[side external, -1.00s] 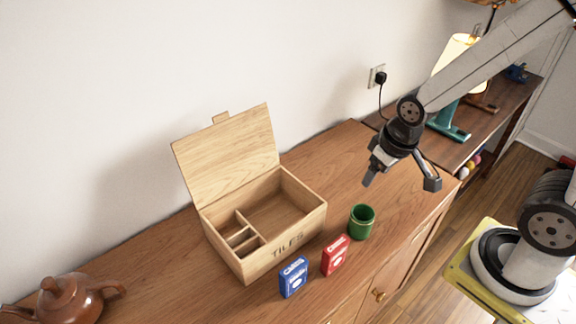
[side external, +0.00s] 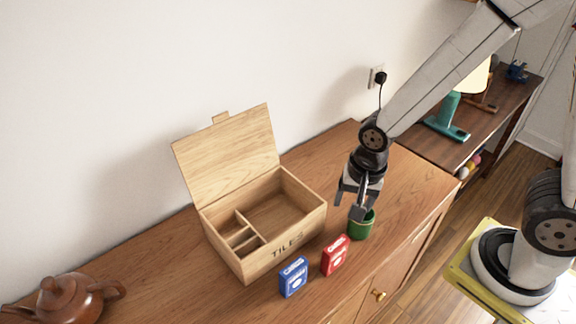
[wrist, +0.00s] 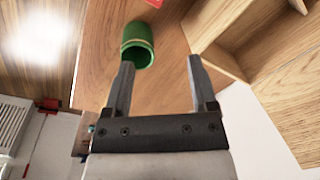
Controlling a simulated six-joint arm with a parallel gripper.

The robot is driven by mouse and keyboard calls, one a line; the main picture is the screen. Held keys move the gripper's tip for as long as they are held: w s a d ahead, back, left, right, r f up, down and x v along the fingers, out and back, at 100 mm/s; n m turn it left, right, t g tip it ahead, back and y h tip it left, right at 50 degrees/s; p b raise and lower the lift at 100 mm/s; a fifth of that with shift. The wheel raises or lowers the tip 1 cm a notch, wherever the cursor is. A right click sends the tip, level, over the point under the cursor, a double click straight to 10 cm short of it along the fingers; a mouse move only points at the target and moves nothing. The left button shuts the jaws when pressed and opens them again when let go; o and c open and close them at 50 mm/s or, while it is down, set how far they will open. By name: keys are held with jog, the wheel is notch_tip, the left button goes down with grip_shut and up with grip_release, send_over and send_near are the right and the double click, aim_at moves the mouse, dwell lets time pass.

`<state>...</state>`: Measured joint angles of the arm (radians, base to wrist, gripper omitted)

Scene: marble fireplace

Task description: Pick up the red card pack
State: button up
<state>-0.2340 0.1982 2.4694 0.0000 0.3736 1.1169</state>
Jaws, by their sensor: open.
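The red card pack (side external: 335,255) stands upright on the wooden cabinet top, in front of the box's right corner. The blue card pack (side external: 293,276) stands just left of it. My gripper (side external: 355,208) is open and empty, above and slightly behind the green cup in the side view, up and to the right of the red pack. In the wrist view my gripper's two fingers (wrist: 158,75) are spread apart with nothing between them.
The green cup (side external: 361,229) stands right of the red pack, partly covered by my gripper; it also shows in the wrist view (wrist: 137,45). An open wooden box (side external: 301,237) with compartments stands behind the packs. A brown teapot (side external: 68,299) is far left. The cabinet's right end is clear.

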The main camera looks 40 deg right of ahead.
aim_at(337, 245)
jog(key=a+m, duration=0.1)
jog(key=a+f+m, duration=0.2)
jog(key=m, duration=0.1)
jog(key=shift+s+g, duration=0.3)
jog(key=shift+g, duration=0.1)
jog(key=shift+s+a+f+m, duration=0.2)
jog(key=shift+a+f+m, duration=0.25)
jog(key=shift+m, duration=0.5)
jog(key=shift+s+a+f+m, duration=0.2)
jog(key=shift+a+m, duration=0.4)
jog(key=shift+m, duration=0.35)
jog(key=shift+f, duration=0.15)
jog(key=shift+f, duration=1.15)
jog(key=shift+f, duration=0.1)
jog(key=shift+a+f, duration=0.1)
jog(key=shift+f, duration=2.4)
grip_shut()
